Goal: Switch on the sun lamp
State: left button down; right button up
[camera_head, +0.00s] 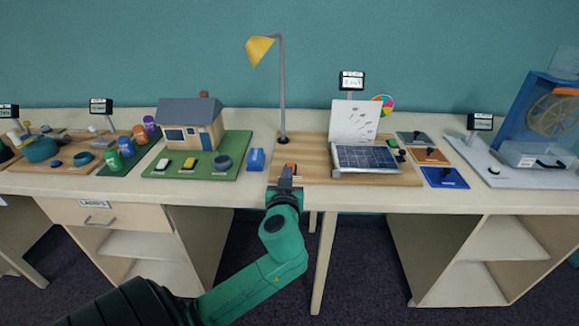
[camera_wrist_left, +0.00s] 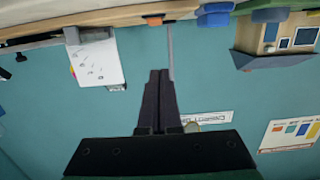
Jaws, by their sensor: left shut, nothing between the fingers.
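The sun lamp (camera_head: 260,48) has a yellow shade on a thin grey pole (camera_head: 282,95) that stands at the back left of a wooden board. The shade looks unlit. A small orange part (camera_head: 291,167) shows on the board's front left, just past my left gripper (camera_head: 287,172). It also shows in the upside-down left wrist view (camera_wrist_left: 155,20). My left gripper (camera_wrist_left: 159,72) is shut and empty there, its dark fingers together, with the lamp pole (camera_wrist_left: 170,55) behind them. In the head view the gripper partly hides the orange part; contact cannot be told. My right gripper is out of view.
On the wooden board (camera_head: 315,150) are a solar panel (camera_head: 366,158), a white upright sheet (camera_head: 353,120) and a coloured wheel (camera_head: 384,102). A blue block (camera_head: 256,159) lies left of the board, beside a model house (camera_head: 190,125). Coloured plates (camera_head: 444,177) lie to the right.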

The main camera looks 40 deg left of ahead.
pick_arm(q)
jog(key=shift+w+d+r, duration=0.1)
jog(key=shift+d+r, duration=0.1)
jog(key=shift+d, duration=0.05)
jog(key=shift+a, duration=0.1)
jog(key=shift+w+a, duration=0.2)
jog(key=shift+w, duration=0.05)
jog(key=p, duration=0.2)
send_over(290, 163)
jog(key=f+v, duration=0.1)
jog(key=v, duration=0.3)
jog(key=shift+s+d+f, duration=0.1)
jog(key=shift+d+f, duration=0.05)
jog(key=shift+d, duration=0.05)
jog(key=f, duration=0.2)
jog(key=w+f, duration=0.1)
jog(key=shift+a+f, duration=0.35)
jog(key=shift+f, duration=0.35)
